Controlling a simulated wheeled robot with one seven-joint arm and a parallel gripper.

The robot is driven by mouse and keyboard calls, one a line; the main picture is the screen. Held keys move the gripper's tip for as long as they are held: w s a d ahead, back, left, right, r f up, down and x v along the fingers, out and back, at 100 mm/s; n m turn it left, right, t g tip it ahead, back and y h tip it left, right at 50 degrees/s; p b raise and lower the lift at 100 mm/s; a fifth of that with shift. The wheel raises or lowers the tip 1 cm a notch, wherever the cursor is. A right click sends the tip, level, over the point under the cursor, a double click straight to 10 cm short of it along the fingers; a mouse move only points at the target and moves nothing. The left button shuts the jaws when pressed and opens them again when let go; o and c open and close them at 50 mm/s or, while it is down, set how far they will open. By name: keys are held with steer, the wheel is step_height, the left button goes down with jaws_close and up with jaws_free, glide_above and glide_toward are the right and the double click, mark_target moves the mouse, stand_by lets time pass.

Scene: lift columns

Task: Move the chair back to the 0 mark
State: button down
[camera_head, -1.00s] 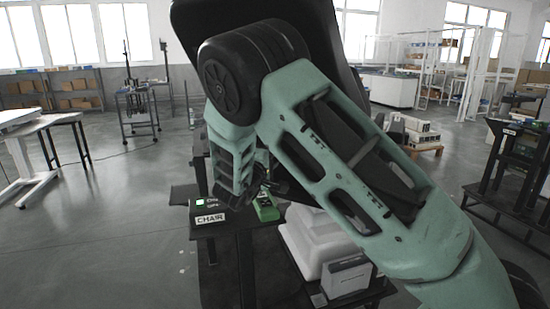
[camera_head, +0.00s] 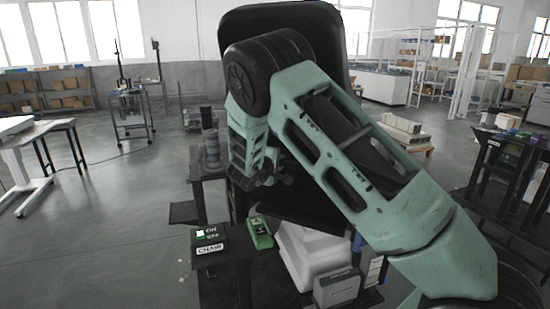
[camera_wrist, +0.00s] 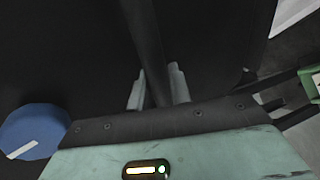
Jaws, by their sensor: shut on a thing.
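The chair (camera_head: 345,25) is a tall black shape with a rounded back, standing behind my arm in the head view. My arm hides much of its middle. My gripper (camera_head: 268,178) is at its front, above the small stand. In the wrist view, the two pale fingers of my gripper (camera_wrist: 157,88) close around a dark upright bar (camera_wrist: 146,40), in front of a broad black surface. The bar looks like part of the chair, but its full shape is hidden. I can make out no 0 mark.
A box labelled CHAIR (camera_head: 210,247) with a lit ON/OFF switch and a green device (camera_head: 259,233) sit on a dark stand. White and grey cases (camera_head: 338,287) stand to their right. A blue disc with a white line (camera_wrist: 35,132) shows in the wrist view. Floor at left is open.

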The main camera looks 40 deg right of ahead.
mark_target(284, 146)
steer(key=shift+g+y, duration=0.4)
steer(key=shift+y, duration=0.3)
steer(key=d+r+p, duration=0.1)
steer(key=p, duration=0.1)
steer(key=w+d+r+p, duration=0.1)
steer(key=p, duration=0.2)
steer(key=w+d+r+p, duration=0.1)
steer(key=d+r+p, duration=0.1)
steer(key=shift+p, duration=0.35)
steer(key=d+p, duration=0.1)
steer(key=p, duration=0.1)
steer(key=w+d+p, duration=0.1)
steer(key=p, duration=0.1)
steer(key=shift+w+r+y, duration=0.1)
steer(key=shift+r+y, duration=0.15)
steer(key=shift+y, duration=0.15)
steer(key=shift+w+d+r, duration=0.1)
steer(key=shift+d+r, duration=0.05)
steer(key=c, duration=1.3)
jaws_free()
steer(key=shift+f, duration=0.3)
